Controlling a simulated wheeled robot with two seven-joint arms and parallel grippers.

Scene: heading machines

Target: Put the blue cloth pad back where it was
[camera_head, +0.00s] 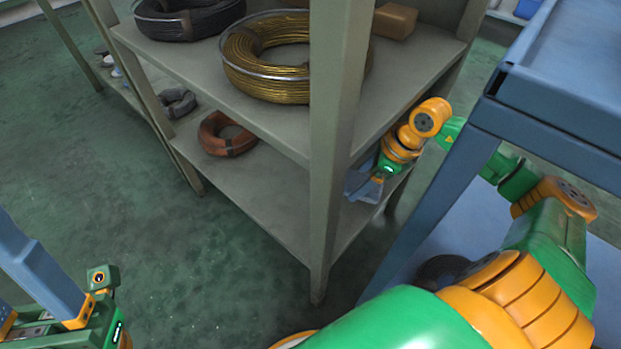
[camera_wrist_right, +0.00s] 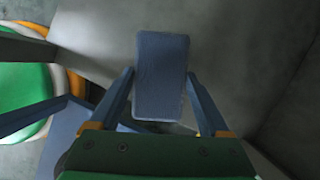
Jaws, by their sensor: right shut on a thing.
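The blue cloth pad (camera_wrist_right: 162,75) is a flat dark blue rectangle in the right wrist view. My right gripper (camera_wrist_right: 160,78) is shut on it, with one finger at each long edge. In the head view my right gripper (camera_head: 368,187) is inside the lower level of the grey shelf rack (camera_head: 270,205), behind the front post. The pad is too small there to tell from the blue fingers. I cannot tell whether the pad touches the surface below it. My left gripper (camera_head: 42,275) is partly cut off at the lower left, away from the rack. Only one of its fingers shows clearly.
The upper shelf holds a brass-coloured wire coil (camera_head: 262,75), a dark coil (camera_head: 188,18) and a brown block (camera_head: 394,20). A copper-coloured coil (camera_head: 226,136) lies on the lower shelf. A blue cart (camera_head: 560,110) stands close to my right arm. The green floor at left is clear.

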